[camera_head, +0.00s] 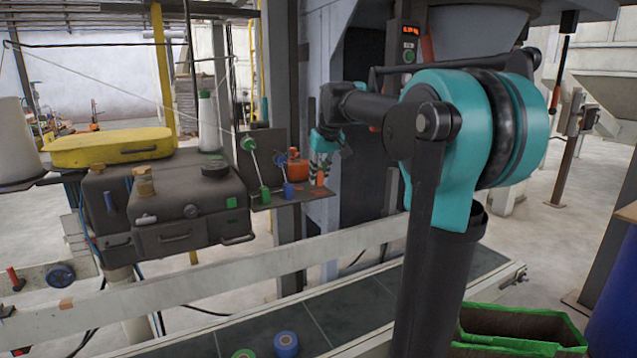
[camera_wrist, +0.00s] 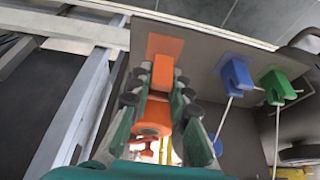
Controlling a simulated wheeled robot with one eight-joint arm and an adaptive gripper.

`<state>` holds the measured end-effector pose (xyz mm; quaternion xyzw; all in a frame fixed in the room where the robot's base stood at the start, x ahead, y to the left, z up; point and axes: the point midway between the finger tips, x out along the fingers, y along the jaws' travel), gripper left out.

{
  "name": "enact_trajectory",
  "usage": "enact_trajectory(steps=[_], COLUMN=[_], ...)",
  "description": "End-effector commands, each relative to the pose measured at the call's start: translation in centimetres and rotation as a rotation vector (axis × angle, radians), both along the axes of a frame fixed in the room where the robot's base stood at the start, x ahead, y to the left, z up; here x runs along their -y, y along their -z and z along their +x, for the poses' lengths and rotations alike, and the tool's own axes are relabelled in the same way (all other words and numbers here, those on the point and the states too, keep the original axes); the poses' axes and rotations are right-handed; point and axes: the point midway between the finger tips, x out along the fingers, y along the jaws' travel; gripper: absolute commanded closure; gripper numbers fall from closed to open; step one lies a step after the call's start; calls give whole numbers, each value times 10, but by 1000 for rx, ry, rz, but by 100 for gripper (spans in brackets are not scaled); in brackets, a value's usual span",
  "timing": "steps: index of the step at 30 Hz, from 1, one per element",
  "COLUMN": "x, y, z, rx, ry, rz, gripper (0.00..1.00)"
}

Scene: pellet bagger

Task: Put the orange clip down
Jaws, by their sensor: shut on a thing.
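The orange clip (camera_wrist: 162,72) is held between the fingers of my gripper (camera_wrist: 158,92) in the wrist view. Its far end is over the orange patch (camera_wrist: 166,45) on the dark shelf (camera_wrist: 202,54); I cannot tell whether it touches. In the head view my gripper (camera_head: 321,158) points down over the right end of the shelf (camera_head: 300,199), with the orange clip (camera_head: 320,178) below its fingers. The blue clip (camera_wrist: 236,73) and green clip (camera_wrist: 277,86) stand on the shelf beside it, each with a pale cord.
An orange reel (camera_head: 296,167) is close behind my gripper, partly hidden by the fingers in the wrist view. The dark bagging machine (camera_head: 190,205) stands left of the shelf. A conveyor (camera_head: 345,309) with blue tape (camera_head: 286,343) runs below. A green-edged crate (camera_head: 520,325) is lower right.

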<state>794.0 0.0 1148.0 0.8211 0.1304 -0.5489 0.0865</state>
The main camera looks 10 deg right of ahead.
Motion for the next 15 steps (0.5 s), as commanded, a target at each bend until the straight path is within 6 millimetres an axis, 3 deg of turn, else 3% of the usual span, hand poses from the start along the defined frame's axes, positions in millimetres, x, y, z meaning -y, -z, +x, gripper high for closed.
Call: enact_trajectory(steps=[5,15], x=[0,0], y=[21,24], z=[0,0], rx=[0,0], ry=[0,0], rz=[0,0], gripper=[100,100])
